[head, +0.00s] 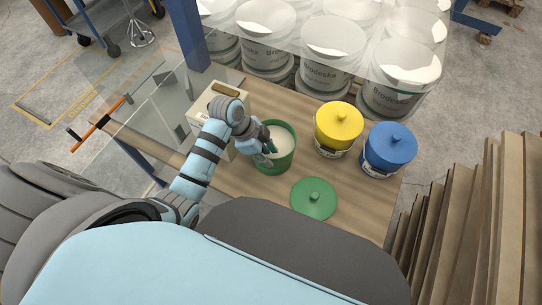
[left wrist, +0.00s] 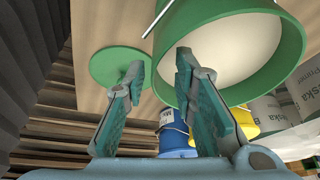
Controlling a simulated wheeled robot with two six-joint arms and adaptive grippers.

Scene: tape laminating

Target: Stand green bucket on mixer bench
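The green bucket (head: 277,162) stands open and upright on a wooden bench top (head: 232,180), with pale contents inside. In the left wrist view the green bucket (left wrist: 290,50) fills the upper right, with a thin wire handle at its side. My left gripper (head: 268,155) is at the bucket's left rim in the head view. In the left wrist view the left gripper (left wrist: 160,68) has its fingers apart, with the bucket's rim close by; contact cannot be told. Which surface is the mixer bench is not clear. My right gripper is not in view.
A green lid (head: 314,199) lies flat near the bench's front. A yellow bucket (head: 338,130) and a blue bucket (head: 389,150) stand to the right. A beige box (head: 213,107) is left of the bucket. White buckets (head: 332,50) are behind; stacked boards (head: 480,215) stand at right.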

